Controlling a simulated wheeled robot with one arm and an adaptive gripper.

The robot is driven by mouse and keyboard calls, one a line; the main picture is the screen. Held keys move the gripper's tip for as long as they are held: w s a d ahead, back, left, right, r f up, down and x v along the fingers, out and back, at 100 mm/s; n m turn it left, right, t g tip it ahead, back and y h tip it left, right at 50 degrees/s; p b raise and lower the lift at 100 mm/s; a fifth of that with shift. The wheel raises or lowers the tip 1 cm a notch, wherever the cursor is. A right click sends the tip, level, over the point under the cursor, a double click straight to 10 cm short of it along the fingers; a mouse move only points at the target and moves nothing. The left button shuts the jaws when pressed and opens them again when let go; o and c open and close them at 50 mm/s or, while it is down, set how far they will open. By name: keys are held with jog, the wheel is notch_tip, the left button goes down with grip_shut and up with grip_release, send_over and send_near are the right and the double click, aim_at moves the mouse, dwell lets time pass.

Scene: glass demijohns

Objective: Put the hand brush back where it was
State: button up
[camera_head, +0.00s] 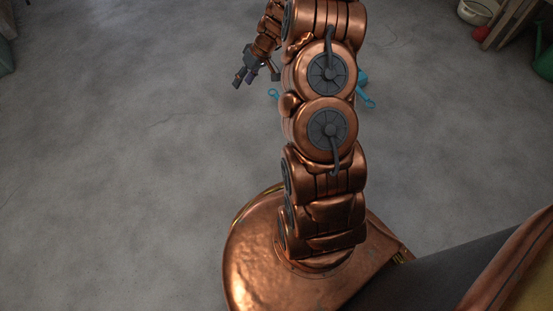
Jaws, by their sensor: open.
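My gripper (256,78) is at the upper middle of the head view, left of my copper arm, with its dark fingers apart and pointing down. I see nothing held between them. A blue thing (366,101) shows on the floor to the right of my arm, and a small blue ring-shaped end (273,93) shows on the left, close to my gripper. My arm hides what lies between them, so I cannot tell whether they are one thing or the hand brush. I cannot make out the hand brush for sure anywhere else.
The grey concrete floor (120,150) is wide and bare on the left. At the top right stand a pale bucket (478,11), a red thing (481,34) and a wooden stand (507,22). Green things stand at the right edge (543,62) and left edge (5,57).

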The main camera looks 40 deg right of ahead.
jog(key=s+a+r+g+h, duration=0.1)
jog(key=s+a+r+g, duration=0.3)
jog(key=s+a+r, duration=1.25)
jog(key=s+r+g+h, duration=0.1)
jog(key=s+r+h, duration=0.1)
jog(key=s, duration=0.9)
jog(key=s+r+m+g+h, duration=0.1)
jog(key=s+r+h, duration=0.1)
jog(key=s, duration=1)
jog(key=shift+a+r, duration=0.3)
notch_tip(320, 180, up, 40)
jog(key=t+p, duration=0.1)
jog(key=p, duration=3.7)
jog(key=shift+w, duration=0.4)
